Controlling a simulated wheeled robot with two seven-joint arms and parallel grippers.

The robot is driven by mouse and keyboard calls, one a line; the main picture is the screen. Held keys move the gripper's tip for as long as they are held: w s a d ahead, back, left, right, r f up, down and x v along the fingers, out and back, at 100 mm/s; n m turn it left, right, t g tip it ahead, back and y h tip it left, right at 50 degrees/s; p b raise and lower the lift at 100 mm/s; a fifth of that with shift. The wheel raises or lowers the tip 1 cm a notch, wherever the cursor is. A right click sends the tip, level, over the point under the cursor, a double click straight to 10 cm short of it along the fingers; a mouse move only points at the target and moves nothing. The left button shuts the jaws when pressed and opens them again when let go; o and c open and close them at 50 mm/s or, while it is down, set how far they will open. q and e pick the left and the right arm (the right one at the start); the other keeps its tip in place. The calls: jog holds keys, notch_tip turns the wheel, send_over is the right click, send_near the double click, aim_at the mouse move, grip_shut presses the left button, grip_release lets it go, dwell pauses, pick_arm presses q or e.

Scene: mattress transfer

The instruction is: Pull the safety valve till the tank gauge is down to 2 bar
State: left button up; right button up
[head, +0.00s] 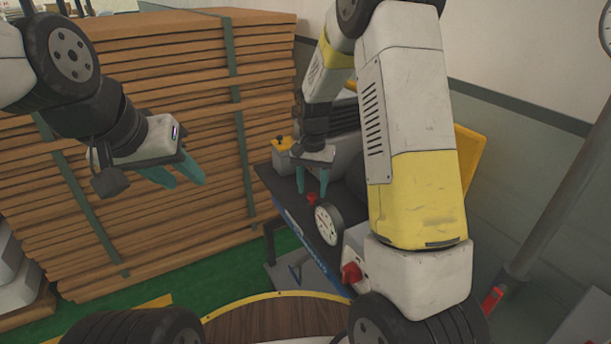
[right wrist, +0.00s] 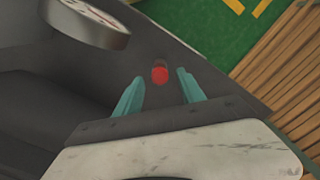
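A round white-faced gauge (head: 328,224) stands on the dark top of the compressor unit (head: 285,195); in the right wrist view the gauge (right wrist: 92,15) is cut off at the top, and I cannot read its needle. A small red valve knob (head: 311,198) sits just left of the gauge. My right gripper (head: 312,194) is open above the knob. In the right wrist view the red knob (right wrist: 159,74) lies just beyond and between the teal fingertips, not gripped. My left gripper (head: 187,182) is open and empty in front of the stacked boards.
A large stack of brown boards (head: 170,225) with green straps fills the left. A red switch (head: 351,272) sits on a white box near the gauge. A grey pole (head: 560,200) leans at the right.

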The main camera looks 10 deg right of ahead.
aim_at(312, 194)
notch_tip(312, 194, up, 8)
dwell(0.6)
jog(key=s+d+r+n+t+y, duration=0.2)
jog(key=s+r+t, duration=0.1)
jog(key=s+r, duration=0.85)
jog(key=s+d+r+n+t, duration=0.1)
jog(key=s+r+n+t, duration=0.1)
jog(key=s, duration=1)
jog(key=shift+s+r+n+t, duration=0.3)
jog(key=shift+r+n+t, duration=0.05)
jog(key=shift+n+t, duration=0.25)
jog(key=shift+d, duration=0.1)
